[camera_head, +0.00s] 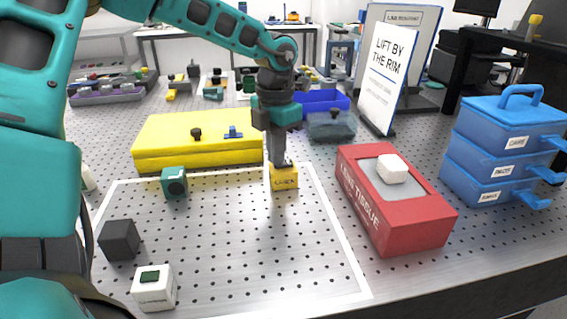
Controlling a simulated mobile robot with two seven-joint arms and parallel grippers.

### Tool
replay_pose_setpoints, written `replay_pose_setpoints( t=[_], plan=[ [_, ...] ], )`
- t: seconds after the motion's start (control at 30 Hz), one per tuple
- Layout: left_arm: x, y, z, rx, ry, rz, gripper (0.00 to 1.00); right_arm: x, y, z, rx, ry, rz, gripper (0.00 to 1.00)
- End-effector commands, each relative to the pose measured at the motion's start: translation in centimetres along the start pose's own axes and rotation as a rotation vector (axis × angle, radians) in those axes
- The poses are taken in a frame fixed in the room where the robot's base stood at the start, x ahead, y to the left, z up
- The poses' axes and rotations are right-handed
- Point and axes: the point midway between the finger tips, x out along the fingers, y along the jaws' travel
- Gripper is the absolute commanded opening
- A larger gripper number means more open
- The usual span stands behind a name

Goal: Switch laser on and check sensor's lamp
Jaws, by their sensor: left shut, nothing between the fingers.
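A small yellow block (285,180) with dark lettering, which looks like the laser, stands at the back right of the white-outlined area on the perforated table. My left gripper (281,164) points straight down at its top with its fingers shut and nothing between them. The fingertips are at or just above the top; I cannot tell whether they touch, and they hide part of it. A white block (154,290) with a dark green window on top stands at the front left; it may be the sensor. No lit lamp is clear. My right gripper is not in view.
A teal cube (174,182) and a black cube (119,240) stand at the left of the outlined area. A yellow case (195,155) lies behind. A red tissue box (410,228) and blue drawers (500,150) stand right. The area's middle is clear.

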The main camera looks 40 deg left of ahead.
Motion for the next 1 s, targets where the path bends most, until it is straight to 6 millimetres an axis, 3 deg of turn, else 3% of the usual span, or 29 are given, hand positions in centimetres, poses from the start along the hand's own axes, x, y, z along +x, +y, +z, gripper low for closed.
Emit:
replay_pose_setpoints(
  t=[0.27, 1.0],
  plan=[
    [-0.8, 0.0, 0.0, 0.0, -0.001, 0.001, 0.0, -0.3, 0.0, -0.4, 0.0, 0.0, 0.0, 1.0],
    [-6.8, 0.0, 0.0, 0.0, -0.001, 0.001, 0.0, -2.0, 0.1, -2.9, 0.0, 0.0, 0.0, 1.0]
  ],
)
